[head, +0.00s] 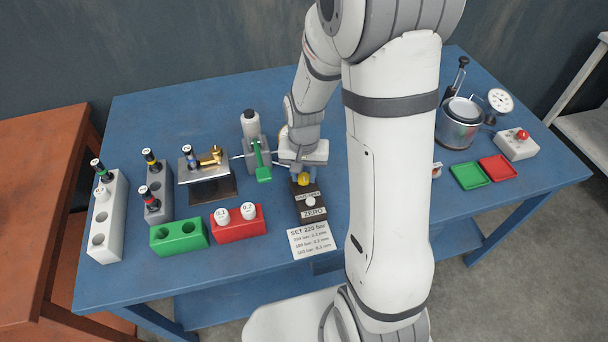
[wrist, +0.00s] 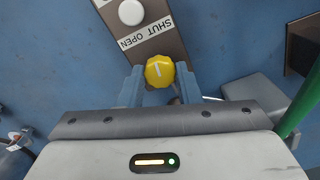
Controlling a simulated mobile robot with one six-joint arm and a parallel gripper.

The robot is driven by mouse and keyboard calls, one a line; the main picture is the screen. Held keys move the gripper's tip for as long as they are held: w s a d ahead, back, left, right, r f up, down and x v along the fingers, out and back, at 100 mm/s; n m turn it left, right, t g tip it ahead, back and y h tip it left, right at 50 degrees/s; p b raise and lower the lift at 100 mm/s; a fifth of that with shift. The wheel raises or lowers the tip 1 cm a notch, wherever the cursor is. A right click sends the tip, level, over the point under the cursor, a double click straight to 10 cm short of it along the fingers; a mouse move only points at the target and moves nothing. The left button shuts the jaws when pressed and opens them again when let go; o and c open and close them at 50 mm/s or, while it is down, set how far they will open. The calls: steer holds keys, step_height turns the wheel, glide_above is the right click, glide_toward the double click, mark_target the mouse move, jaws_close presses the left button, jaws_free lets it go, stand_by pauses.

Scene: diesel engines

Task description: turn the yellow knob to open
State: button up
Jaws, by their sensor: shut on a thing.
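The yellow knob (wrist: 159,71) sits on a dark brown block (wrist: 152,34) and has a short white pointer line on its top. A white label (wrist: 138,35) reading SHUT and OPEN lies beside the knob. My gripper (wrist: 159,77) has one grey-blue finger on each side of the knob and is shut on it. In the head view the knob (head: 304,179) shows just below my gripper (head: 303,168), on the block near the table's middle. I cannot tell for sure which word the pointer faces.
The block also carries a white round button (wrist: 131,12). A green lever (head: 262,160) stands close left of my gripper. A red holder (head: 240,231) and a green holder (head: 180,238) stand at the front left. A paper card (head: 312,239) lies before the block.

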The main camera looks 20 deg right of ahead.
mark_target(304, 177)
steer(key=n+b, duration=0.1)
steer(key=n, duration=0.4)
steer(key=shift+n+b, duration=0.3)
steer(key=n+b, duration=0.1)
steer(key=n, duration=0.3)
steer(key=shift+n, duration=0.7)
steer(key=o, duration=1)
steer(key=shift+c, duration=0.2)
steer(key=shift+r, duration=3.9)
